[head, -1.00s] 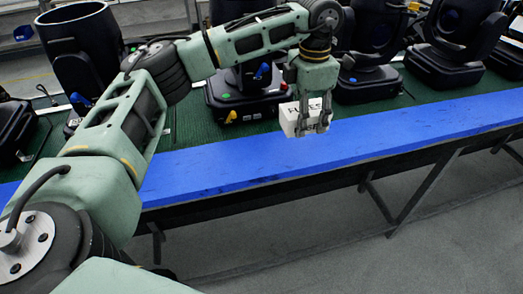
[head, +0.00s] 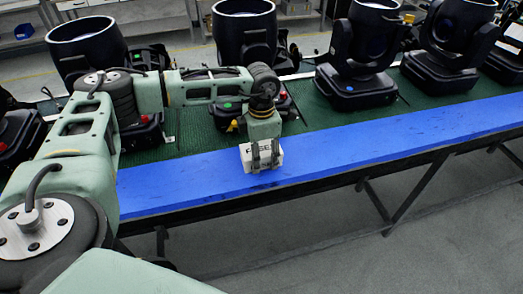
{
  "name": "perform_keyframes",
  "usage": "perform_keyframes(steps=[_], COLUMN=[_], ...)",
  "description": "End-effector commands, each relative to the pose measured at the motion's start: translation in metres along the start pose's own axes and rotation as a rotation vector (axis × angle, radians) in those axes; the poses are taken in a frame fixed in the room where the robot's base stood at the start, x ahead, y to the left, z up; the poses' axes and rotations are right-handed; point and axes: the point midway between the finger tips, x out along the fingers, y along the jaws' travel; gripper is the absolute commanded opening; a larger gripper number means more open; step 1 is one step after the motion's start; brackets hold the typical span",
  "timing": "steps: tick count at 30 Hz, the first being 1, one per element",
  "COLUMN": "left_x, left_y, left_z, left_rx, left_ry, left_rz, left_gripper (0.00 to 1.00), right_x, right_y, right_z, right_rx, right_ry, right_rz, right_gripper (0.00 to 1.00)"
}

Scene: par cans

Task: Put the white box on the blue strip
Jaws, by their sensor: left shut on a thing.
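The white box (head: 247,158), with dark lettering on its front, is between the fingers of my left gripper (head: 265,160). The gripper points down and is shut on the box. The box appears over the blue strip (head: 350,154), which runs along the near edge of the green table. I cannot tell whether the box's underside touches the strip. The gripper fingers hide part of the box's front. My right gripper is not in view.
Several black par cans stand on the green table top (head: 188,130) behind the strip, one (head: 246,45) just behind my left wrist. The strip is bare on both sides of the box. Grey floor lies in front of the table.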

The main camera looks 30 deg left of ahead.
Motion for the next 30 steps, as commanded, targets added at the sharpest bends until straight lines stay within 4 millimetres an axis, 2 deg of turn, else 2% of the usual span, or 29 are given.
perform_keyframes(steps=[9, 10, 15, 27, 30], left_x=[0.005, 0.003, 0.003, -0.003, -0.01], left_y=[0.0, 0.0, 0.0, 0.0, 0.001], left_z=[0.001, 0.0, 0.0, 0.001, 0.001], left_rx=[0.0, 0.0, 0.0, 0.0, 0.0], left_ry=[-0.001, -0.001, 0.0, -0.001, -0.004], left_rz=[0.0, 0.0, 0.0, 0.0, 0.001], left_gripper=[0.22, 0.55, 0.7, 0.71, 0.71], right_x=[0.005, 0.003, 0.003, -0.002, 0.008], right_y=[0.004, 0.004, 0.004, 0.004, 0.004], right_z=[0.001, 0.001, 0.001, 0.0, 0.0], right_rx=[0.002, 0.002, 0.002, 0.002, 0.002], right_ry=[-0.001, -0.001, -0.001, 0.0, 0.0], right_rz=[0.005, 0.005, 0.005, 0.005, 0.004], right_gripper=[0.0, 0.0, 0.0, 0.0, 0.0])
